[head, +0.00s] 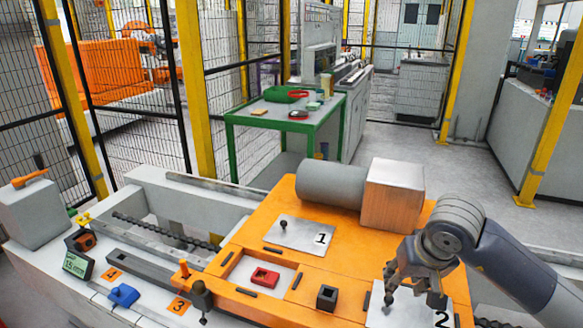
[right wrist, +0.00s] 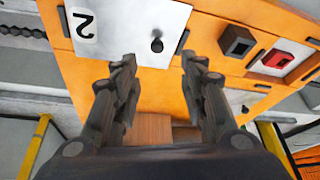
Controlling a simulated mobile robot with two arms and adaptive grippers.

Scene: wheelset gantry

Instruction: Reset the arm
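My right arm comes in from the right in the head view, bent over the orange fixture. My right gripper (head: 398,272) points down above the white plate marked 2 (head: 405,317). In the right wrist view the gripper (right wrist: 158,66) is open, its two dark fingers well apart with nothing between them. A dark round knob (right wrist: 157,45) on plate 2 (right wrist: 120,25) shows beyond the fingertips. I cannot tell the exact height of the fingers above it. My left gripper is not in view.
The orange fixture (head: 345,240) carries a grey cylinder and block (head: 392,195), plate 1 (head: 301,232), a red part (head: 264,277) and a black square socket (head: 327,297). A blue part (head: 123,295) lies at left. A green table (head: 250,117) stands behind; floor at back right is clear.

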